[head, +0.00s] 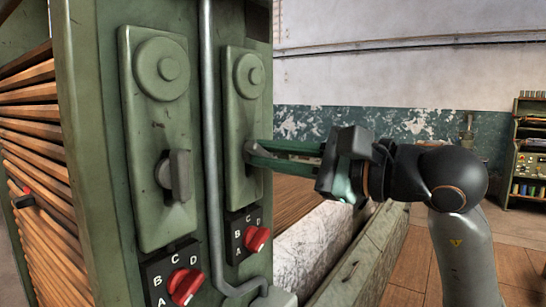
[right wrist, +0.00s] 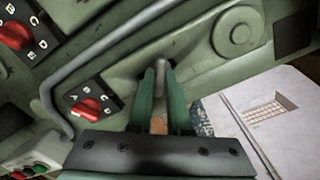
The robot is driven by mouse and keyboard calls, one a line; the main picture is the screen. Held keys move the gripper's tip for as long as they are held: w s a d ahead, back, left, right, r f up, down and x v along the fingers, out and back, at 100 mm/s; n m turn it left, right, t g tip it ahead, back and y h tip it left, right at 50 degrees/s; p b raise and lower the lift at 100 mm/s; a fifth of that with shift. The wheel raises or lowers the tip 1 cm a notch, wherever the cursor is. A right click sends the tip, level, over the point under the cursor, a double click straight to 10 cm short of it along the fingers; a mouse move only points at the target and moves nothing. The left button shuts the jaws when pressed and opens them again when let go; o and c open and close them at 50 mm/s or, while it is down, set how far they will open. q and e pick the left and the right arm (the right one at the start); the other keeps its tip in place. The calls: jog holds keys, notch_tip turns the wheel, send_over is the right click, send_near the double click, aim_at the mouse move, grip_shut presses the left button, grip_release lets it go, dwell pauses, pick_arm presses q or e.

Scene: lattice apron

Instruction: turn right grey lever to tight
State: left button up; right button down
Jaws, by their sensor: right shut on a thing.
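The right grey lever (right wrist: 161,66) sits on the right green plate (head: 237,190) of the machine's end panel. It shows between my right gripper's fingertips (right wrist: 160,75) in the right wrist view. In the head view my right gripper (head: 252,155) reaches in from the right, its green fingers shut on the lever and mostly hiding it. No mark for tight is readable. The left grey lever (head: 180,175) stands roughly upright on the left green plate (head: 150,222), apart from the gripper. My left gripper is not in view.
Red lettered knobs, one at left (head: 186,286) and one at right (head: 257,238), sit below the plates. A grey pipe (head: 210,150) runs between the plates. Wooden slats (head: 35,130) line the machine's left side. A shelf (head: 530,150) stands far right.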

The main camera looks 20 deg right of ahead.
jog(key=m+b, duration=0.1)
jog(key=m, duration=0.2)
jog(key=shift+m, duration=0.3)
jog(key=m, duration=0.3)
jog(key=shift+m+b, duration=0.3)
jog(key=shift+b, duration=0.1)
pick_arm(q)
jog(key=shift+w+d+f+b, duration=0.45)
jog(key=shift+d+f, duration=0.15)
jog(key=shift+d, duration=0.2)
pick_arm(e)
jog(key=shift+r+m, duration=0.1)
jog(key=shift+m, duration=1.8)
jog(key=c, duration=0.9)
grip_release()
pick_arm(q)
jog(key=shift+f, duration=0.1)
pick_arm(e)
jog(key=shift+o, duration=0.2)
jog(key=shift+a, duration=0.1)
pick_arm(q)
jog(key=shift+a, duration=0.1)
